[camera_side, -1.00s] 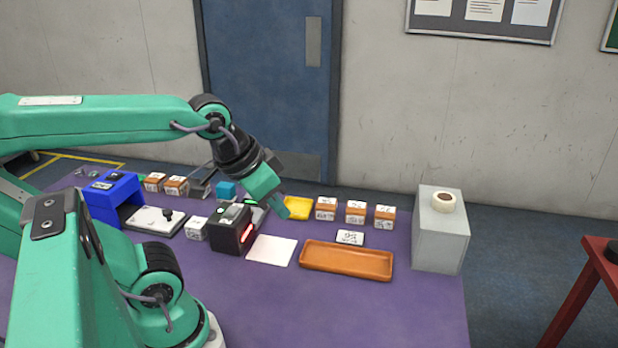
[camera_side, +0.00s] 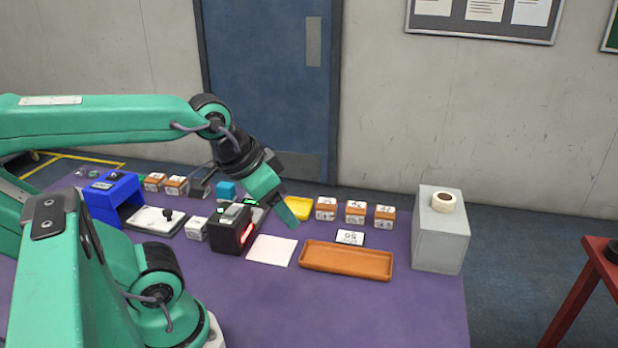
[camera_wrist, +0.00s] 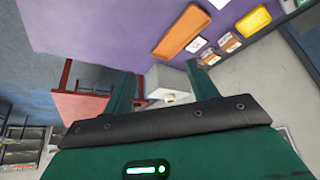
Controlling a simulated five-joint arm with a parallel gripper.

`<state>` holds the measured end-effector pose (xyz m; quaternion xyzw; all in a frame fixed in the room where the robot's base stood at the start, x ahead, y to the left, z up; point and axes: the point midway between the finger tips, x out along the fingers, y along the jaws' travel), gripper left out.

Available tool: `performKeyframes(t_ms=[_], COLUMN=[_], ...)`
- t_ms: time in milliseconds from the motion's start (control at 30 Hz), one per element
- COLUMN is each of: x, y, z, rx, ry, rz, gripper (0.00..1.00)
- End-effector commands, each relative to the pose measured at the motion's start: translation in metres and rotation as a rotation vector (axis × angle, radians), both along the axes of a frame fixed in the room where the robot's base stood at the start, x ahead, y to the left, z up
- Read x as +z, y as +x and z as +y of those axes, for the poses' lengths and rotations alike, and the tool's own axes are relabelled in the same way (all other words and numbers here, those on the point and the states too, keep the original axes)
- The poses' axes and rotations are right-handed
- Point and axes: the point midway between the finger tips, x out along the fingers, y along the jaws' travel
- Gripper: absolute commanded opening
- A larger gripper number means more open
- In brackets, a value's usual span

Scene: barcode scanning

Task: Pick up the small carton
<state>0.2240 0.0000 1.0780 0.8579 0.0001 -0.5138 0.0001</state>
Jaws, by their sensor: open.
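A small white carton (camera_side: 197,228) with printed marks stands on the purple table, just left of the black scanner (camera_side: 231,228) with its red glow. Several orange-and-white cartons (camera_side: 355,212) stand in a row at the back right; they also show in the wrist view (camera_wrist: 229,43). I cannot tell which one the task means. My gripper (camera_side: 291,219) is above the table, right of the scanner and near the yellow item (camera_side: 298,207). In the wrist view my gripper (camera_wrist: 162,88) has its two fingers apart with nothing held between them.
An orange tray (camera_side: 346,272) and a white sheet (camera_side: 271,250) lie in front. A grey block (camera_side: 440,245) with a tape roll (camera_side: 443,202) stands at the right. A blue housing (camera_side: 107,205) is at the left. The front right of the table is clear.

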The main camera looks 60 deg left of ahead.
Motion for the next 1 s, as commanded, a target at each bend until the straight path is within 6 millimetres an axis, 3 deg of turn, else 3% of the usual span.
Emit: performKeyframes(t_ms=[367,700,1000], x=[0.010,0.018,0.010], y=[0.025,0.081,0.133], z=[0.010,0.036,0.068], rx=[0.064,0.203,0.329], ry=[-0.014,-0.046,-0.078], rz=[0.040,0.122,0.194], gripper=[0.58,0.58,0.58])
